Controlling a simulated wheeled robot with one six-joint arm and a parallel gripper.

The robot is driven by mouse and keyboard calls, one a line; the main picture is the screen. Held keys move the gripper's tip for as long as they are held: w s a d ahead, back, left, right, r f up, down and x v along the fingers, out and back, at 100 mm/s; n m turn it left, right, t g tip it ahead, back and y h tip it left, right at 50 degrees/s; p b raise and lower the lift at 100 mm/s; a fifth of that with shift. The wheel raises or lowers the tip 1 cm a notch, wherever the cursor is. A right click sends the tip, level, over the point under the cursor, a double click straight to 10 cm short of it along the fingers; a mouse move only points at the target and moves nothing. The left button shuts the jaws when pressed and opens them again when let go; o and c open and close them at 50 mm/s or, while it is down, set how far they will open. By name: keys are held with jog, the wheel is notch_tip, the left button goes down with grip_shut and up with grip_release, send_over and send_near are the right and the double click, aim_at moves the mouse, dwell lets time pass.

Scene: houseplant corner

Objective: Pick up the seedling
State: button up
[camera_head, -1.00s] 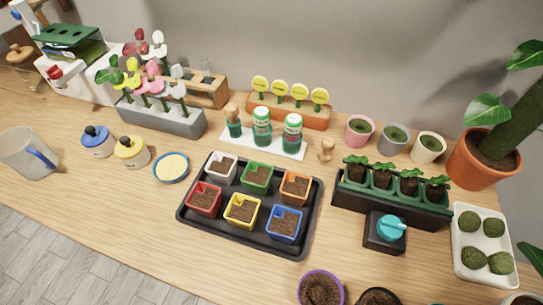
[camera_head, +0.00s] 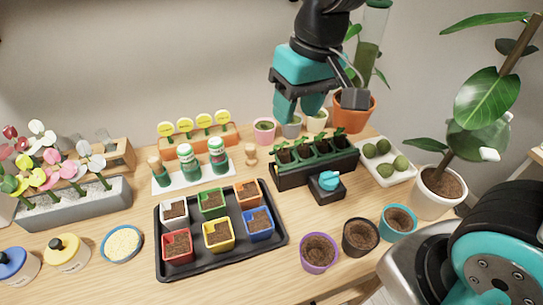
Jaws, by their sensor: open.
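Several seedlings (camera_head: 321,145), small and green-leaved with dark soil plugs, stand in a row in a dark green planter tray (camera_head: 318,174) right of the middle of the table. My gripper (camera_head: 298,112) hangs above and behind the tray, in front of the small pots at the back. It is teal, points down and holds nothing that I can see. Its fingers partly cover the grey and cream pots behind. The seedlings' plugs are partly hidden inside the tray.
A black tray (camera_head: 172,268) of colored soil pots lies left of the seedlings. A teal-knobbed black block (camera_head: 327,186) stands in front of them. A white tray (camera_head: 396,176) of mossy balls is at right. Purple (camera_head: 319,253), black (camera_head: 361,237) and teal-rimmed (camera_head: 398,222) pots line the front.

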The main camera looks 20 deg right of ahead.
jog(key=w+d+f+m+h, duration=0.2)
jog(key=w+m, duration=0.1)
jog(key=w, duration=0.5)
jog(key=p, duration=0.2)
send_over(284, 151)
jog(key=f, duration=1.1)
jog(key=shift+s+a, duration=0.1)
jog(key=shift+s, duration=0.15)
jog(key=shift+w+f+p, duration=0.15)
jog(key=shift+f+p, duration=0.7)
jog(key=shift+f, duration=2.1)
jog(key=shift+c, duration=0.2)
jog(key=c, duration=0.6)
jog(key=shift+c, duration=0.3)
